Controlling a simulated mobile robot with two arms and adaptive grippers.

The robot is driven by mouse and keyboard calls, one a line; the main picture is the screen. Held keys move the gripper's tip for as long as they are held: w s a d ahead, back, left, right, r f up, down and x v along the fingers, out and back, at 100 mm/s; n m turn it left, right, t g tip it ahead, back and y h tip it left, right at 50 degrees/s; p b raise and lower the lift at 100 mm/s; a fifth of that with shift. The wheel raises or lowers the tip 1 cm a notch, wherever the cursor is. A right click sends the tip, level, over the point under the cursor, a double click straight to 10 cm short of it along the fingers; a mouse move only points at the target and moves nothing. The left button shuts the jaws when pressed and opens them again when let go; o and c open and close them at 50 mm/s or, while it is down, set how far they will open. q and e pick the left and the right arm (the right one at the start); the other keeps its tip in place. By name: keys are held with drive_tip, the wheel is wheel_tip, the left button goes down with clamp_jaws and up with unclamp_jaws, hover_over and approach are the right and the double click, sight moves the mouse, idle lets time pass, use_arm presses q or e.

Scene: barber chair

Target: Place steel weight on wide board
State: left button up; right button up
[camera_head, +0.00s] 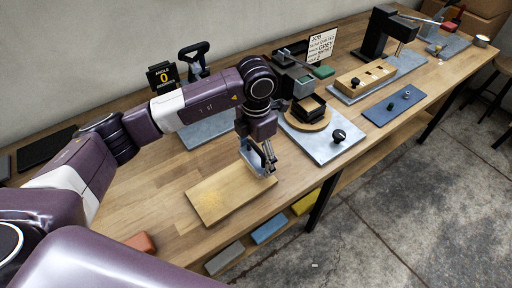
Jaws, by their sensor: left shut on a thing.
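The wide board (222,196) is a flat, pale wooden rectangle on the workbench, near its front edge. My left gripper (268,168) points down at the board's far right corner. It is shut on a small grey metal piece (248,156), which looks like the steel weight and is partly hidden by the fingers. I cannot tell whether the weight touches the board or hangs just above it. My right gripper is not in view.
A metal plate with a round wooden disc and black knob (338,136) lies right of my gripper. A blue plate (394,105) and a wooden block with holes (365,77) are further right. Coloured blocks (268,229) sit below the bench edge. Bare bench surrounds the board's left side.

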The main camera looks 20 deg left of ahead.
sight(256, 157)
use_arm(q)
wheel_tip(256, 157, down, 3)
drive_tip(key=shift+f+p, duration=0.2)
drive_tip(key=shift+p, duration=0.3)
drive_tip(key=shift+f, duration=0.2)
drive_tip(key=shift+f, duration=0.15)
drive_tip(key=o, duration=2.1)
drive_tip(key=shift+s, duration=0.1)
